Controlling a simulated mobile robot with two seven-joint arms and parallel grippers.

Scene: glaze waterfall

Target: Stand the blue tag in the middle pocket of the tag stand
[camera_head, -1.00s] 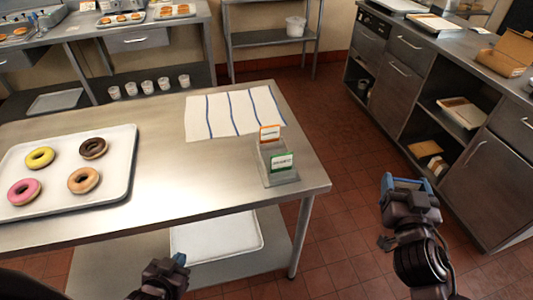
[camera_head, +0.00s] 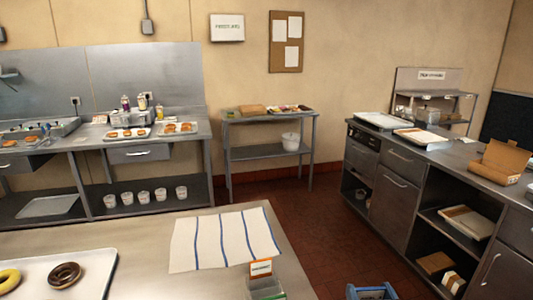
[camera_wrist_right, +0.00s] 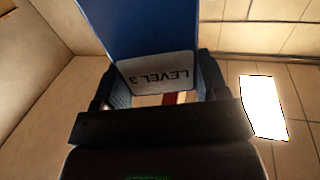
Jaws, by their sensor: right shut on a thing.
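The tag stand (camera_head: 266,284) sits on the steel table at the bottom edge of the head view, partly cut off. An orange-edged tag (camera_head: 261,268) stands in its back pocket. The front of the stand is mostly out of frame, and I cannot make out the middle pocket clearly. My right gripper (camera_head: 372,291) is at the bottom edge, to the right of the stand and apart from it. In the wrist view it is shut on the blue tag (camera_wrist_right: 150,28), whose white label reads "LEVEL 3" upside down. My left gripper is out of view.
A white cloth with blue stripes (camera_head: 224,238) lies behind the stand. A tray (camera_head: 96,265) with donuts is at the left of the table. A counter with open shelves (camera_head: 430,200) runs along the right. Open floor (camera_head: 325,235) lies between table and counter.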

